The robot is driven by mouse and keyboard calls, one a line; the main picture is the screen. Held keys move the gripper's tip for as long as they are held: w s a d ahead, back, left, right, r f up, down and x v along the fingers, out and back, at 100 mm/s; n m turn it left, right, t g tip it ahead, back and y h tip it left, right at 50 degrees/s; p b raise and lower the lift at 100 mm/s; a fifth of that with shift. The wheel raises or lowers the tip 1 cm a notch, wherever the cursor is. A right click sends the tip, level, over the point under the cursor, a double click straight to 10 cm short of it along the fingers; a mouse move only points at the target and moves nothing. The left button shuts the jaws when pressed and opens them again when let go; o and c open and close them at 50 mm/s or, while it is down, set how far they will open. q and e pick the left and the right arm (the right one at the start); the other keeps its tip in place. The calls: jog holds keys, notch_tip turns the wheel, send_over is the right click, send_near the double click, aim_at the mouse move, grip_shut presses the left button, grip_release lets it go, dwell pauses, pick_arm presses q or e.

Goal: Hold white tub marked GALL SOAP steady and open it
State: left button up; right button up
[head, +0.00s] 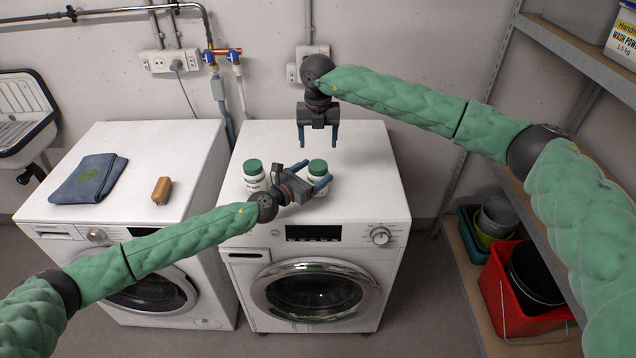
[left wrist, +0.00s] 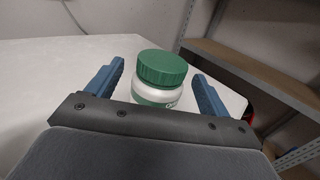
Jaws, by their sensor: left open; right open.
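Two white tubs with green screw lids stand upright on the right-hand washing machine. The left tub (head: 254,177) stands clear of my grippers; its label is too small to read. The right tub (head: 318,169) is partly hidden by my left gripper (head: 313,174). My left gripper is open, with its fingers on either side of the right tub. In the left wrist view this tub (left wrist: 161,80) sits between the blue fingers with visible gaps; only a bit of its label shows. I cannot tell which tub says GALL SOAP. My right gripper (head: 318,142) is open, empty, pointing down behind and above the right tub.
The right washing machine's top (head: 375,165) is clear at the right and back. A folded blue cloth (head: 88,178) and a brush (head: 162,190) lie on the left machine. A shelf (head: 570,55) stands at the right, with a red bucket (head: 500,290) low down. Pipes run along the wall.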

pick_arm(q)
jog(key=shift+x, duration=1.1)
jog(key=shift+c, duration=0.4)
